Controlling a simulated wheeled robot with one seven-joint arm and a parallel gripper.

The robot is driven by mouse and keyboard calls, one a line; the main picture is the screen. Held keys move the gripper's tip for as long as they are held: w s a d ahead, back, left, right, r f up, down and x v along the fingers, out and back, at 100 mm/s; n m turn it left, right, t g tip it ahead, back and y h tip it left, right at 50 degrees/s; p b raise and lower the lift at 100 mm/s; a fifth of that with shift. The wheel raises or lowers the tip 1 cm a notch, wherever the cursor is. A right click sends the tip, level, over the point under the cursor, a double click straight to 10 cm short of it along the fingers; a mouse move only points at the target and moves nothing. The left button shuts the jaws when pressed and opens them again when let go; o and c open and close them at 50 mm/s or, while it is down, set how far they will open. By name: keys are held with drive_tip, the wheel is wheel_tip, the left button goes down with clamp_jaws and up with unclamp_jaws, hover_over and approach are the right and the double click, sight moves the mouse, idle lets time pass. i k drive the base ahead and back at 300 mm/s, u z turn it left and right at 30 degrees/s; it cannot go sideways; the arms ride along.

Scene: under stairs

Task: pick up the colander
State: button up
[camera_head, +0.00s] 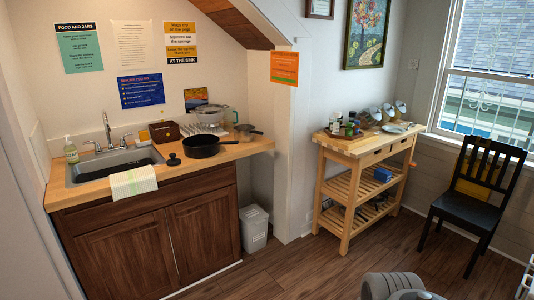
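A pale grey bowl-shaped vessel (211,115), which looks like the colander, stands on the wooden counter (100,186) near the back wall. It has a side handle and rests on or just behind a white slatted rack (203,130). Any holes are too small to make out. A small metal pan (247,131) is to its right, and a black frying pan (203,148) is in front, partly blocking the near side. A grey rounded part of my arm shows at the bottom edge, far from the counter. My gripper's fingers are not in view.
The sink (115,164), a towel (133,182), a black lid (173,160) and a brown box (165,131) are on the counter's left. A white bin (254,228), a wooden cart (350,150) and a black chair (474,195) stand right. The floor between is clear.

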sight(210, 116)
drive_tip(key=u, duration=0.5)
drive_tip(key=i, duration=2.7)
drive_tip(key=u, duration=0.7)
